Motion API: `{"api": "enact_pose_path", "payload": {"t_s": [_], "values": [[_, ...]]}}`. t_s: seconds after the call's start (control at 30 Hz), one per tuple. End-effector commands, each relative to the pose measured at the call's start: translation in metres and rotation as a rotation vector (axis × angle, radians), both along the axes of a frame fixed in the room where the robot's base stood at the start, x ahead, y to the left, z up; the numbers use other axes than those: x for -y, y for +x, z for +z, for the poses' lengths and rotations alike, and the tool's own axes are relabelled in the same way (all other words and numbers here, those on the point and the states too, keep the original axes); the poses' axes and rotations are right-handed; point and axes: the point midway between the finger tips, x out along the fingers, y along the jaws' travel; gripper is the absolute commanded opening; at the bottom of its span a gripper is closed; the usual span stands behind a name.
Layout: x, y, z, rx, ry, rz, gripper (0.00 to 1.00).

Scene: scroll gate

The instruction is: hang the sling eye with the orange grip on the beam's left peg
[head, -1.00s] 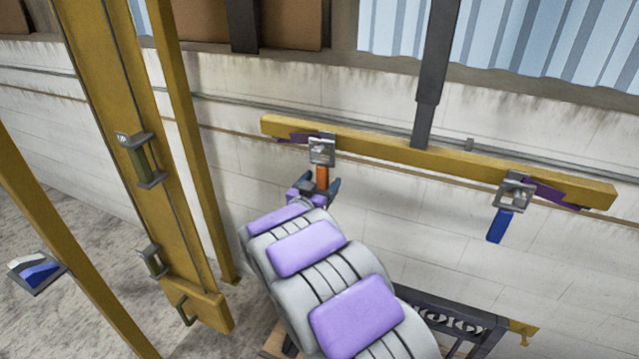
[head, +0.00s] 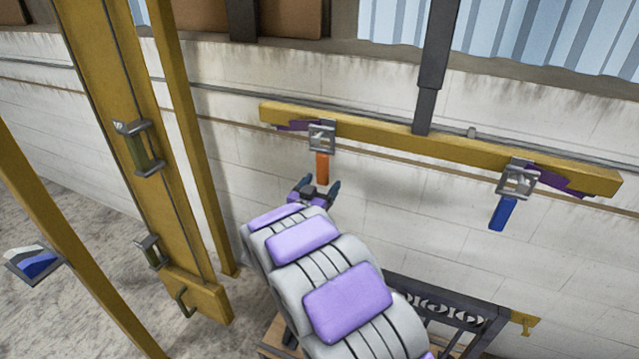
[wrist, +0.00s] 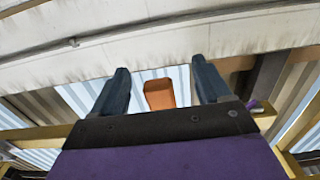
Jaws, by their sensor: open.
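The yellow beam (head: 400,141) hangs level across the back from a dark post. The sling eye (head: 321,137), a grey square frame, sits at the beam's left peg (head: 293,126), which is purple. Its orange grip (head: 322,167) hangs straight down and shows in the wrist view (wrist: 159,94) between and beyond the fingers. My gripper (head: 318,189) is open just below the orange grip, with a small gap in the head view. In the wrist view my gripper (wrist: 163,88) has both dark fingers spread and nothing between them touching. How the eye seats on the peg is too small to tell.
A second grey eye (head: 517,180) with a blue grip (head: 503,213) hangs at the beam's right peg (head: 562,186). A yellow gate post (head: 140,120) with handles stands at left. A dark rack (head: 440,308) stands low behind my arm. Space between the two grips is clear.

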Motion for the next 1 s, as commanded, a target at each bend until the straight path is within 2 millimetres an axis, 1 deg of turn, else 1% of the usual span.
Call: {"api": "enact_pose_path", "payload": {"t_s": [0.03,1.0], "values": [[0.0,0.0,-0.004,-0.001,-0.001,0.0,0.77],[-0.001,0.0,-0.058,-0.004,-0.001,0.002,0.77]]}}
